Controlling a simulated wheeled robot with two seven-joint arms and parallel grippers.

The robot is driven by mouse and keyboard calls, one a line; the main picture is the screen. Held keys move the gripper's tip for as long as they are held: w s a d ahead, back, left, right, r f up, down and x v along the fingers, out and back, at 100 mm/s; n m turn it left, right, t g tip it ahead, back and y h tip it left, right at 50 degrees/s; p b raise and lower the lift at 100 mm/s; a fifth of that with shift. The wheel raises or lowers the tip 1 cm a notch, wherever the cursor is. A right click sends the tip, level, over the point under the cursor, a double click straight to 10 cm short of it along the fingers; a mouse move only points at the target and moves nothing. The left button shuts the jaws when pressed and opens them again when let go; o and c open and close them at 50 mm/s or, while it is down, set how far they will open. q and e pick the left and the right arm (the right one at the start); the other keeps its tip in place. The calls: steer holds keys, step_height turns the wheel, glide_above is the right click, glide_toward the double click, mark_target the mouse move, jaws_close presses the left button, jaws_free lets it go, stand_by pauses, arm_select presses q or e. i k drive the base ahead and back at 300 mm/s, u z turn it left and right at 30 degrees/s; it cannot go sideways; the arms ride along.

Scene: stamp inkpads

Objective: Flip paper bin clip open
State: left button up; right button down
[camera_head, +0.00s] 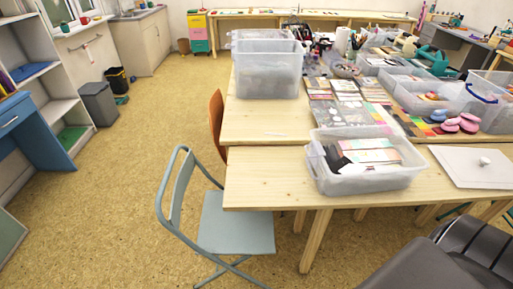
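A clear plastic bin (365,183) stands open-topped on the near wooden table, close to its front edge. Stacks of paper or cards (370,155) lie in it, with a dark item (336,159) at their left. The bin's side handles or clips are too small to tell apart, and I cannot tell whether any clip is open or shut. Neither of my grippers shows clearly in the head view.
A white board (470,168) with a small knob lies right of the bin. A larger clear bin (268,80) stands farther back. A blue-grey folding chair (235,225) stands left of the table. A dark ridged shape fills the bottom right. Floor at left is free.

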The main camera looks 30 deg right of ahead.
mark_target(316, 150)
steer(key=u, duration=0.15)
steer(key=i, duration=0.95)
steer(key=z, duration=1.85)
